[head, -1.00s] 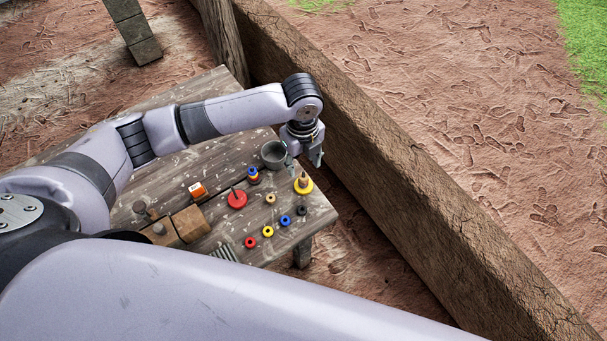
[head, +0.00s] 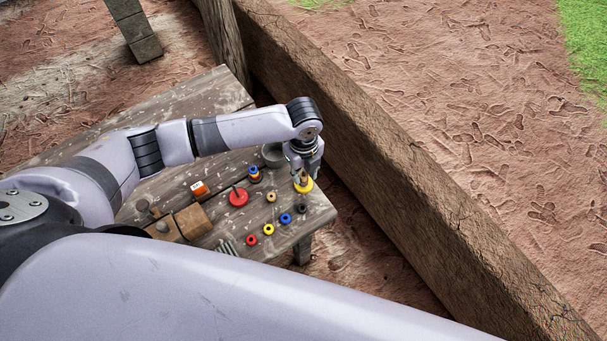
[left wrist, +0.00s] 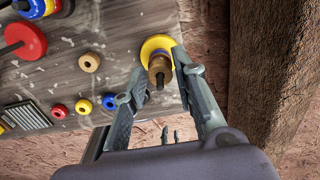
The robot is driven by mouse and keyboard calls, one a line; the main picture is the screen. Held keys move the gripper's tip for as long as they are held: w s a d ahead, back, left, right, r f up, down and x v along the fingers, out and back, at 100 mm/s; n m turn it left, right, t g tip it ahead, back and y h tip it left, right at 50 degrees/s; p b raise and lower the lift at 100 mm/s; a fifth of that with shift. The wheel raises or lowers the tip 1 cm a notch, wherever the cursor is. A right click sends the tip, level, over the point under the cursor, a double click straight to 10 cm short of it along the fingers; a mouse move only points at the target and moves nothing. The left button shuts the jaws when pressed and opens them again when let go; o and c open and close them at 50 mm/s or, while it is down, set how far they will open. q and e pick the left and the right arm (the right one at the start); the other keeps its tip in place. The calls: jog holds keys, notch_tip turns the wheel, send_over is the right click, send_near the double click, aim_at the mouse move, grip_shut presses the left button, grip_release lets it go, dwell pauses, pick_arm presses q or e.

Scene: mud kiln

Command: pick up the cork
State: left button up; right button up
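A brown, cork-coloured piece (left wrist: 160,66) sits on a yellow disc (left wrist: 150,46) near the table's right corner, with a dark peg showing at its end. In the head view this piece (head: 303,177) stands on the yellow disc (head: 304,187), partly hidden by my gripper. My left gripper (head: 304,168) is just above it. In the left wrist view the left gripper (left wrist: 157,63) is open, with one finger on either side of the piece; contact cannot be told. A loose tan ring (left wrist: 90,62) lies nearby, also in the head view (head: 271,197). My right gripper is out of view.
The wooden table (head: 190,117) also holds a grey cup (head: 272,155), a red disc with a peg (head: 238,198), a blue-and-yellow stack (head: 254,175), small coloured rings (head: 285,218) and wooden blocks (head: 190,222). A thick timber beam (head: 380,150) runs past the table's right end.

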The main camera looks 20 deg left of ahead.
pick_arm(q)
jog(key=c, duration=0.3)
jog(key=shift+r, duration=0.1)
notch_tip(320, 180, up, 20)
jog(key=b, duration=0.2)
dwell(0.5)
jog(key=shift+o, duration=0.6)
grip_shut()
jog(key=shift+r+p, duration=0.2)
jog(key=shift+p, duration=0.45)
